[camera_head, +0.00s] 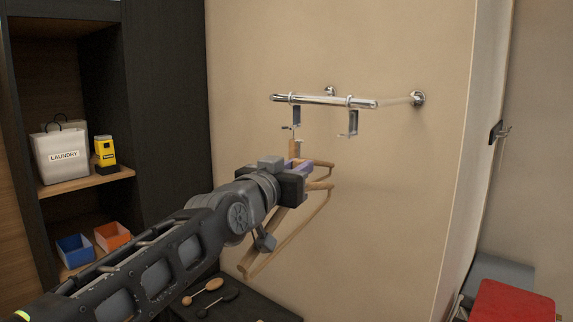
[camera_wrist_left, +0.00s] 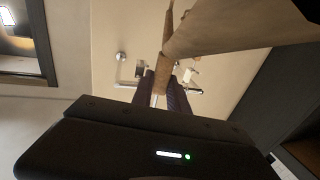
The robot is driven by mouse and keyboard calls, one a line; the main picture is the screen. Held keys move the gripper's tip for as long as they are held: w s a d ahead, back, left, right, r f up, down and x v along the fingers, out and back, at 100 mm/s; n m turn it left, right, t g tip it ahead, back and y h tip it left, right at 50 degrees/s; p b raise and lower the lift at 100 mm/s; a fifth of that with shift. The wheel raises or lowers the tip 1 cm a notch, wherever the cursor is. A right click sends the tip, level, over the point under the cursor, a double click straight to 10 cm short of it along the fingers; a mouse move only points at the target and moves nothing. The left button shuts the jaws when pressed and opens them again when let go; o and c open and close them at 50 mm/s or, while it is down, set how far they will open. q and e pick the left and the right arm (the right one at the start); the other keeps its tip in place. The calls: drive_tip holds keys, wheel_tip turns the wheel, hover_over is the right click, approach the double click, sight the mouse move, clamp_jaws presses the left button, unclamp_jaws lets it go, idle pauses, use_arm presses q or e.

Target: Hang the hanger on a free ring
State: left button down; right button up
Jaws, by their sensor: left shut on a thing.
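My left gripper (camera_head: 303,168) is shut on the wooden hanger (camera_head: 318,207), below a chrome rail (camera_head: 325,100) on the wall. The hanger's arms spread below and right of the gripper, and its wooden neck points up. Two ring holders hang from the rail: a left one (camera_head: 297,115) and a right one (camera_head: 350,124). The neck's top is just below the left holder; I cannot tell whether they touch. In the left wrist view the hanger (camera_wrist_left: 225,35) runs up from the dark fingers (camera_wrist_left: 165,92), with the rail (camera_wrist_left: 126,85) behind. No other hanger shows on the rail.
A dark cabinet at left holds a laundry bag (camera_head: 62,153), a yellow box (camera_head: 105,154), a blue bin (camera_head: 75,248) and an orange bin (camera_head: 113,236). Brushes (camera_head: 205,291) lie on a low dark surface. A red item (camera_head: 512,302) is at lower right. The wall around the rail is clear.

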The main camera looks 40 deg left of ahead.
use_arm(q)
drive_tip(key=w+p, duration=0.8)
drive_tip(key=w, duration=0.6)
drive_tip(key=shift+w+a, duration=0.15)
drive_tip(key=shift+w, duration=0.05)
idle(0.4)
drive_tip(key=shift+w, duration=2.5)
idle(1.5)
drive_tip(key=shift+f+b, duration=0.55)
idle(1.3)
